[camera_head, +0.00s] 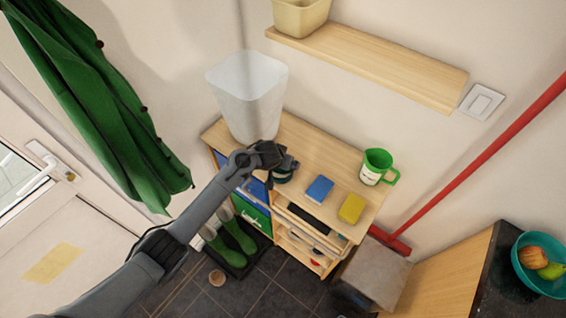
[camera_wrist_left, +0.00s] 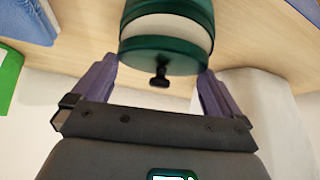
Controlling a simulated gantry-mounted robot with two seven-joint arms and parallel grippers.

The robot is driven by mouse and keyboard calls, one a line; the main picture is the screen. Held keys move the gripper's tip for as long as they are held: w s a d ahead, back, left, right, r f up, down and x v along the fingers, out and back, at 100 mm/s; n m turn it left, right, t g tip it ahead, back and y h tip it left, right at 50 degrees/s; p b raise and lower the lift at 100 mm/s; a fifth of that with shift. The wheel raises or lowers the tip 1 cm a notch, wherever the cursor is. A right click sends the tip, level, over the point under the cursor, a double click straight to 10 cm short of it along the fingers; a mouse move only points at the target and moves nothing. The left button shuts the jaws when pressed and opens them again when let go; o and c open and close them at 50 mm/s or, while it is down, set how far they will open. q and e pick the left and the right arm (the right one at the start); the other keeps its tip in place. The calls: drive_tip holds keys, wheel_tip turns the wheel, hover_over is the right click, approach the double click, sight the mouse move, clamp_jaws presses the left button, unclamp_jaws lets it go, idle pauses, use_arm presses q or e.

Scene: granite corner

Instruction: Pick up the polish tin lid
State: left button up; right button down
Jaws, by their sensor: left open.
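The polish tin (camera_wrist_left: 168,24) is dark green with a pale band and stands on the wooden cabinet top (camera_head: 305,140). Its dark green lid (camera_wrist_left: 150,46) with a small black knob (camera_wrist_left: 160,76) faces the left wrist camera. In the head view the tin (camera_head: 283,177) is small and partly hidden by my left gripper (camera_head: 284,166). In the left wrist view the fingers of my left gripper (camera_wrist_left: 158,80) are apart, one on each side of the lid. I cannot tell whether they touch it. My right gripper is not in view.
A translucent bin (camera_head: 246,95) stands behind and left of my gripper. A wall shelf (camera_head: 375,70) hangs above.

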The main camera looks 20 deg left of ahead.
use_arm(q)
drive_tip(key=c, duration=0.6)
drive_tip(key=shift+r, duration=0.1)
drive_tip(key=shift+c, duration=0.2)
